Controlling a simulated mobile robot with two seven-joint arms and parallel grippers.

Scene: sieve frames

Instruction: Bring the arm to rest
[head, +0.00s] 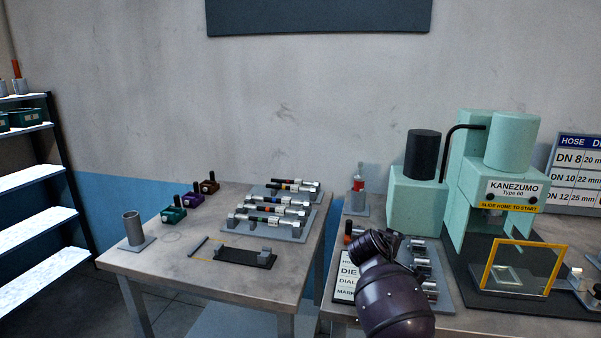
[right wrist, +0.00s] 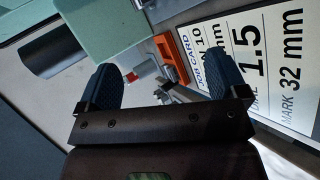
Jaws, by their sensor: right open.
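My right arm (head: 392,295) comes up from the bottom of the head view over the right-hand bench, in front of the dies and the job card. Its gripper is hidden behind the arm links there. In the right wrist view my right gripper (right wrist: 158,78) is open, its two dark fingers wide apart with nothing held between them. Beyond the fingers are an orange block (right wrist: 171,60) and a small grey and red piece (right wrist: 141,76), both apart from the fingers as far as I can tell. My left gripper is not in view.
The job card (right wrist: 262,50) lies close to the right finger. A teal press (head: 513,155) with a yellow-framed guard (head: 486,265) stands right of my arm. The left table (head: 180,260) holds hose racks (head: 290,233), small bins (head: 173,215) and a grey cup (head: 133,228). Shelves (head: 35,178) stand far left.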

